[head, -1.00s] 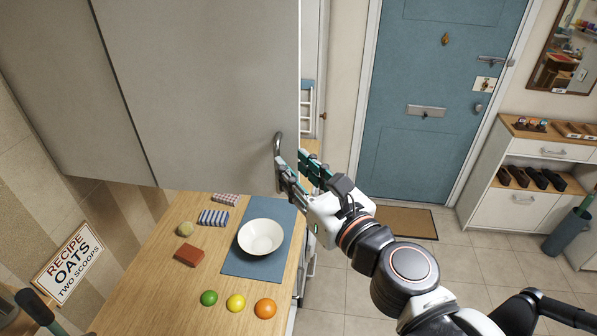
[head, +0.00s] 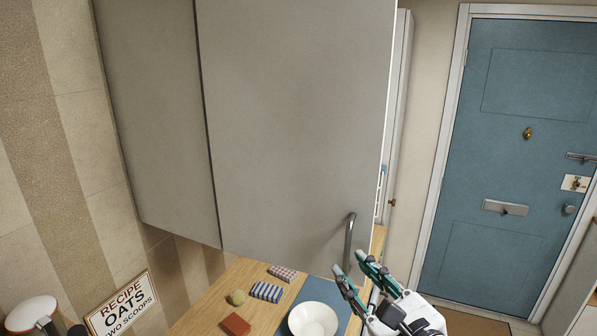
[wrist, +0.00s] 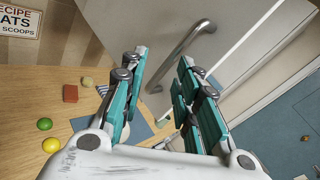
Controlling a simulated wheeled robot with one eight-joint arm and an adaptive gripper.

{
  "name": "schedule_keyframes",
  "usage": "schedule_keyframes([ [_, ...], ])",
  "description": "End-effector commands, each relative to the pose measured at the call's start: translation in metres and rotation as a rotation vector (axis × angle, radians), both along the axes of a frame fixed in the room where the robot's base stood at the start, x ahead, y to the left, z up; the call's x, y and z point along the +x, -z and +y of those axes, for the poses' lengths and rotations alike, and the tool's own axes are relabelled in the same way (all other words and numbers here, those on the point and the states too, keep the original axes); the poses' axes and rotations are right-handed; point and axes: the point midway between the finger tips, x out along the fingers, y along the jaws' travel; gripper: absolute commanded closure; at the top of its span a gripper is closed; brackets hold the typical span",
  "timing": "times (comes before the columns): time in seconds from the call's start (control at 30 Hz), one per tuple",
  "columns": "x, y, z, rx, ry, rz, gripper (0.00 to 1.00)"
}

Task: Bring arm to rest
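My gripper (head: 362,278) is at the lower right of the head view, just below the cabinet handle. In the wrist view its two teal-padded fingers (wrist: 160,80) stand apart with nothing between them. The metal cabinet handle (head: 349,243) is a vertical bar on the grey cabinet door (head: 295,130); it also shows beyond the fingertips in the wrist view (wrist: 180,55). The door looks closed. Whether a fingertip touches the handle I cannot tell, but the fingers are not closed around it.
A recipe sign (head: 122,308) leans at left. A blue door (head: 510,150) stands at right.

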Motion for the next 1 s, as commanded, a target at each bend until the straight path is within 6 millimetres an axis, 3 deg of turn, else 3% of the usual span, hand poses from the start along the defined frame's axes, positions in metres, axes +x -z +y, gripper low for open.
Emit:
schedule_keyframes([
  [0.03,0.000,0.026,0.005,-0.118,-0.031,-0.015,0.71],
  [0.27,-0.004,0.105,0.019,-0.729,-0.216,-0.091,0.71],
  [0.43,-0.012,0.173,0.014,-1.198,-0.399,-0.138,0.71],
  [0.7,-0.033,0.276,-0.026,-1.886,-0.785,-0.183,0.71],
  [0.83,-0.044,0.309,-0.053,-2.132,-0.981,-0.188,0.71],
  [1.0,-0.053,0.327,-0.077,-2.305,-1.157,-0.184,0.71],
])
